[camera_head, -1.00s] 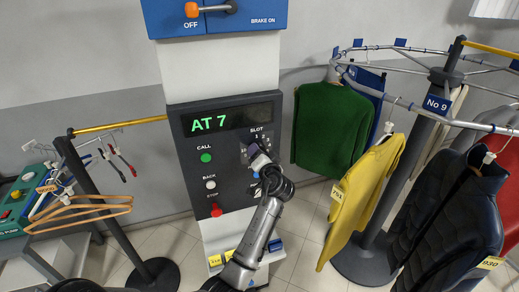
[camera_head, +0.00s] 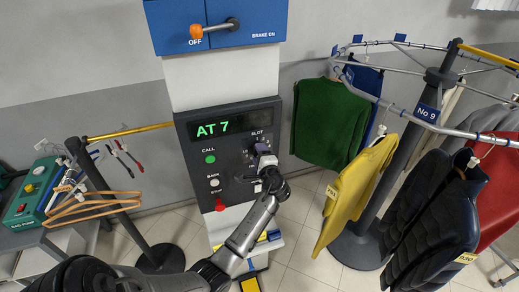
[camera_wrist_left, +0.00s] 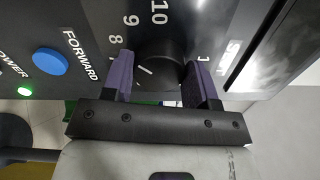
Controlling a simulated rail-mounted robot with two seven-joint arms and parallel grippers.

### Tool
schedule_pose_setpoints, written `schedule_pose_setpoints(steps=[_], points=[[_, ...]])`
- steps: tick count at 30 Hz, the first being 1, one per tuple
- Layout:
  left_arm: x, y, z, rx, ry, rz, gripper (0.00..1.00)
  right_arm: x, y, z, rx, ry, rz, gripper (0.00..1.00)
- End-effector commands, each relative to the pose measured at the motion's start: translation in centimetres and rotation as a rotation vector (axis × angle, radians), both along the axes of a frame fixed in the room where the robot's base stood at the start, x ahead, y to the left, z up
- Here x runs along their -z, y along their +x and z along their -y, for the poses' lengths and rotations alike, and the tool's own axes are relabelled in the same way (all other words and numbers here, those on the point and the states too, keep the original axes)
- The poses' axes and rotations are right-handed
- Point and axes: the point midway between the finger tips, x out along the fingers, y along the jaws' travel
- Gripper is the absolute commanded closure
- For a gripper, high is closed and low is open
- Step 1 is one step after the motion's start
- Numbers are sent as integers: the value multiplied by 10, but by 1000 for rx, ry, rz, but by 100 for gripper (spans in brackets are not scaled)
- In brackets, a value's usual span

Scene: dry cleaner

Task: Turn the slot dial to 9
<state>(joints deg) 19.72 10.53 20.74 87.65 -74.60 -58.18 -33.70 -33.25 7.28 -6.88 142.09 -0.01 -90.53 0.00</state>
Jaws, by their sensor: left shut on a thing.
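The black control panel (camera_head: 185,135) stands upright on the column, and its green display (camera_head: 214,128) reads "AT 7". The slot dial is at the panel's right side, mostly covered by my gripper in the head view. In the left wrist view the round black dial (camera_wrist_left: 160,68) sits between my two purple finger pads, and its white pointer mark faces lower left, near the 7. The numbers 8, 9 and 10 show to the upper left and above, and 1 to the right. My left gripper (camera_head: 262,150) is shut on the dial and also shows in the left wrist view (camera_wrist_left: 161,85). My right gripper is out of view.
Green call (camera_head: 210,159), white back (camera_head: 214,183) and red stop (camera_head: 220,204) buttons line the panel's left side. A blue forward button (camera_wrist_left: 50,61) is near my fingers. The brake lever (camera_head: 214,28) is above. A garment carousel (camera_head: 428,113) stands at right, hangers (camera_head: 95,203) at left.

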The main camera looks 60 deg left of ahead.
Motion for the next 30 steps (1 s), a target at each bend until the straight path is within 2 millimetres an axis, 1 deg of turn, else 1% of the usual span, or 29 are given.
schedule_pose_setpoints(steps=[1,3,12,19,30], points=[[-4,0,0,2,8,-41,70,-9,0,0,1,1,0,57],[-3,0,0,1,20,-94,70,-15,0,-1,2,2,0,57],[-2,0,0,1,53,-258,70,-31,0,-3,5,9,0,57],[0,0,0,1,65,-321,70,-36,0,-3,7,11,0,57],[1,0,0,1,69,-340,70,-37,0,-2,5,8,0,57]])
